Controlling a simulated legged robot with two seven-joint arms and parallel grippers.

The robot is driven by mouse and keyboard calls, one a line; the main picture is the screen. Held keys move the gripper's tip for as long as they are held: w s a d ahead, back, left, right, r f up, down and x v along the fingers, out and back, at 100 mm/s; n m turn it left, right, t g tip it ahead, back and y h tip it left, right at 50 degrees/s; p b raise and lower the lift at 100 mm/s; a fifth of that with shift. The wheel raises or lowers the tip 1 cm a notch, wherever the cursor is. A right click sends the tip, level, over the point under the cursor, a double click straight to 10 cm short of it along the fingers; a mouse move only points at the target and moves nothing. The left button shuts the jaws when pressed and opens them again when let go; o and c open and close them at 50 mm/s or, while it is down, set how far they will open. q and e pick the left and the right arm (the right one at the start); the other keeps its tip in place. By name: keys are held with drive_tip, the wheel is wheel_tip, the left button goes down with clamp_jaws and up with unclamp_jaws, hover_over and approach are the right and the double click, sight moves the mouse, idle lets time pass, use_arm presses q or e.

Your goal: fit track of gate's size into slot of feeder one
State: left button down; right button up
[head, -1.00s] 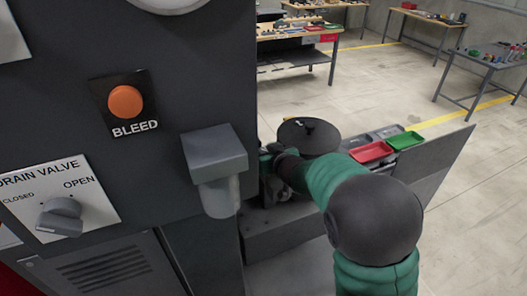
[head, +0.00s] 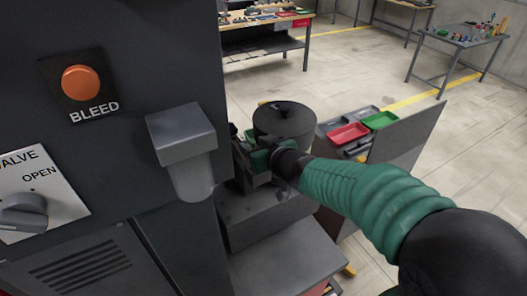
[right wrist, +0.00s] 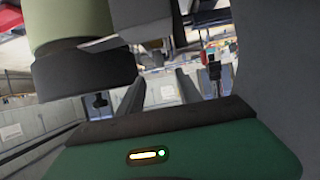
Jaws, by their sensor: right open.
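A dark round bowl feeder (head: 284,122) with a knob on top stands on a grey base (head: 270,215) in the head view. My right gripper (head: 240,148) is at the left side of the bowl, close to the grey cabinet. Its green body and dark fingers show small there. In the right wrist view my right gripper (right wrist: 158,92) has its two fingers apart, with nothing seen between them. A track, the gate and the slot cannot be made out; my gripper and arm hide part of the feeder's near side. My left gripper is not in view.
A tall dark cabinet (head: 110,150) with an orange BLEED button (head: 81,82) and a protruding grey block (head: 181,135) stands close left of my right gripper. Red (head: 347,133) and green (head: 380,121) trays lie right of the bowl, beside a grey panel (head: 410,150).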

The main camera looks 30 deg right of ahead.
drive_tip(key=p+v, duration=0.1)
drive_tip(key=v, duration=0.5)
drive_tip(key=shift+s, duration=0.2)
drive_tip(key=shift+r, duration=0.1)
